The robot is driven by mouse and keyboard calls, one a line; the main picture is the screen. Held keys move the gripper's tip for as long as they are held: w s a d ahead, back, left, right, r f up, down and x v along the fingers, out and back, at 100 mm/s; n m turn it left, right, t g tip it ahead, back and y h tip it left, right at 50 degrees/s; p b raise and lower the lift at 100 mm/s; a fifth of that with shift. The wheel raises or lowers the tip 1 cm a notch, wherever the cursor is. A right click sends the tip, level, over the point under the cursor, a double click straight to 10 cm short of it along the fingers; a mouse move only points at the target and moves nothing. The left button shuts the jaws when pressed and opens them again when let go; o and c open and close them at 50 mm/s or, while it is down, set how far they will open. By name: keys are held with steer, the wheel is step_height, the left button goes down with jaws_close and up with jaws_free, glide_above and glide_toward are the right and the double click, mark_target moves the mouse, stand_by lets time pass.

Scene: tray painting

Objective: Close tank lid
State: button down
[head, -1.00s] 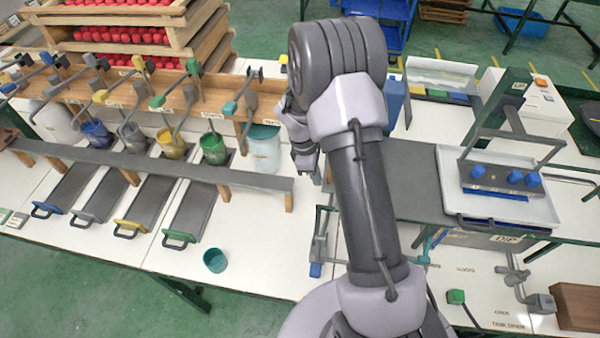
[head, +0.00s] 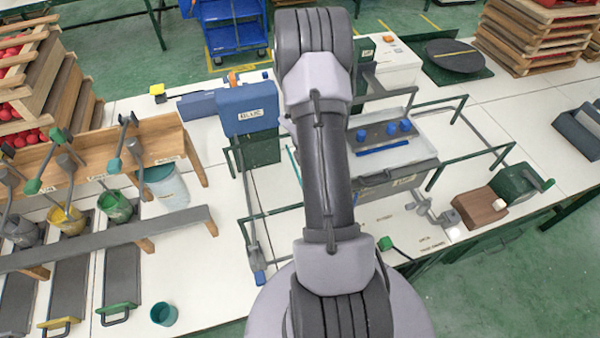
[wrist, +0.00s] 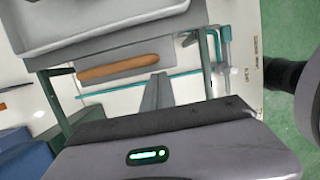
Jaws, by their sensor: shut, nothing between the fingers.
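The tank stand (head: 395,182) is right of my arm in the head view. A pale tray (head: 425,150) with a grey bar and blue knobs sits on top of it. A grey slab (wrist: 120,48) shows just below the tray edge in the wrist view. It may be the tank lid, but I cannot tell for sure, nor whether it fully covers the tank. My gripper (wrist: 158,76) is shut and empty in the wrist view, its fingers pointing toward the slab and apart from it as far as I can see. My arm hides the gripper in the head view.
Green rails (head: 468,160) surround the stand. A brown-handled tool (wrist: 125,68) and teal bars (wrist: 217,45) lie below the slab. A brown block (head: 480,207) is at the right. Table left of my arm is partly clear.

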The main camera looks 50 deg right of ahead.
steer(key=shift+s+d, duration=0.25)
steer(key=shift+d, duration=0.15)
steer(key=shift+w, duration=0.1)
